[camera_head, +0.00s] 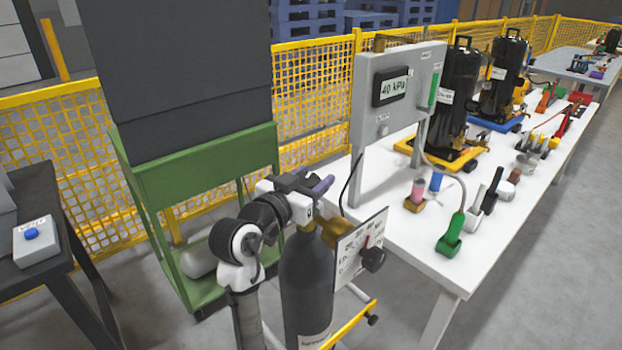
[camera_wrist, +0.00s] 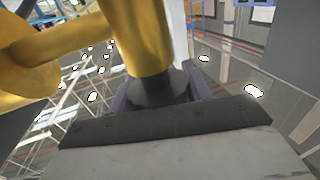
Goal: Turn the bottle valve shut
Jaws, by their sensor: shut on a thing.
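The gas bottle (camera_head: 306,275) is a dark grey cylinder standing upright in the front middle of the head view. Its brass valve (camera_head: 333,233) is at the top, partly hidden by my arm; the wrist view shows the brass body (camera_wrist: 140,38) close up. A dark round valve knob (camera_wrist: 158,92) sits at the end of this brass body. My gripper (camera_head: 318,186) is above the bottle's top. In the wrist view its purple fingers (camera_wrist: 160,96) are on either side of the knob, shut on it. The knob's turn position cannot be told.
A white panel (camera_head: 358,245) with a black knob (camera_head: 373,259) stands just right of the bottle. A white table (camera_head: 440,268) with pumps and a 40 kPa gauge (camera_head: 392,87) is at right. A green frame (camera_head: 200,160) and yellow fence (camera_head: 310,85) stand behind; a VENT box (camera_head: 36,243) is left.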

